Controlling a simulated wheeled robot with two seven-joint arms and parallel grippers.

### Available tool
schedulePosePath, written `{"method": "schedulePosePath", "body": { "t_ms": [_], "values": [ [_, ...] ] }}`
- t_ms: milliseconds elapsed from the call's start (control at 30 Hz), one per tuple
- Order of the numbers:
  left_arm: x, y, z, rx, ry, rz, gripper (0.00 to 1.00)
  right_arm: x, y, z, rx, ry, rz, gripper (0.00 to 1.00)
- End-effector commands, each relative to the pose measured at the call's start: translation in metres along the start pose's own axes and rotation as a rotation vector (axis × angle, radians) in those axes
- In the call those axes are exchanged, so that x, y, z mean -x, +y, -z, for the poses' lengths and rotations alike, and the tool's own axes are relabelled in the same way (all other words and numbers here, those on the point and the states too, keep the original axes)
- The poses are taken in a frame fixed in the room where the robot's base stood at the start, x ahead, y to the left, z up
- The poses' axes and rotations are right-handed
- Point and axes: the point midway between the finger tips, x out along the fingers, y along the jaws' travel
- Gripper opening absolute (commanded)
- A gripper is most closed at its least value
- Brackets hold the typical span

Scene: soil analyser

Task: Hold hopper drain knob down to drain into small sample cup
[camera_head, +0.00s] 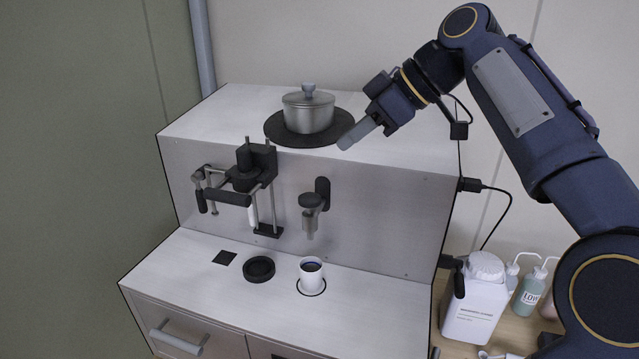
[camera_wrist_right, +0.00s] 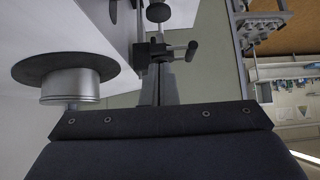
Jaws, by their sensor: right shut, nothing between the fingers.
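A drain spout (camera_head: 311,225) with a black round knob (camera_head: 311,200) projects from the analyser's front wall. A small white sample cup (camera_head: 308,285) stands upright on the lower deck below the spout, inside a dark ring marking. It has dark contents. A lidded metal pot (camera_head: 309,115) sits on a black round mat (camera_head: 275,130) on the upper deck. My right gripper (camera_head: 347,141) is shut and empty, at the front edge of the upper deck, above and right of the knob, not touching it. In the right wrist view, its fingers (camera_wrist_right: 158,76) are together beside the inverted-looking pot (camera_wrist_right: 72,86). My left gripper is out of view.
A black press mechanism with levers (camera_head: 250,170) stands left of the spout. A black ring (camera_head: 259,269) lies left of the cup. A white jug (camera_head: 474,305) and wash bottles (camera_head: 529,290) stand on the bench at right. The lower deck's right part is clear.

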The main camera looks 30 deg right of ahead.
Motion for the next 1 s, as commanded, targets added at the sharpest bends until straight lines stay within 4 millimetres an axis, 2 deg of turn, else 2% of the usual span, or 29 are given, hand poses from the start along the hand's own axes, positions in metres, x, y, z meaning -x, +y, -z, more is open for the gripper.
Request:
{"method": "schedulePosePath", "body": {
  "t_ms": [200, 367, 400, 633, 1000],
  "values": [
    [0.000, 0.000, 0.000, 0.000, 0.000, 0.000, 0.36, -0.048, -0.001, 0.000, -0.001, -0.002, 0.005, 0.00],
    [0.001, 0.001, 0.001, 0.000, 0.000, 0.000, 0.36, -0.081, -0.001, 0.000, 0.000, -0.003, 0.004, 0.00],
    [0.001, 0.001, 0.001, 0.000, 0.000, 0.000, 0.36, -0.085, -0.001, -0.006, -0.002, -0.002, 0.002, 0.00],
    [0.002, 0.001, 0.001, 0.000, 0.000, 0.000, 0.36, -0.103, 0.000, -0.025, -0.002, -0.001, 0.001, 0.00],
    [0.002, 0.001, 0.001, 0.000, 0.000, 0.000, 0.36, -0.107, 0.000, -0.029, -0.001, 0.000, 0.000, 0.00]
  ]
}}
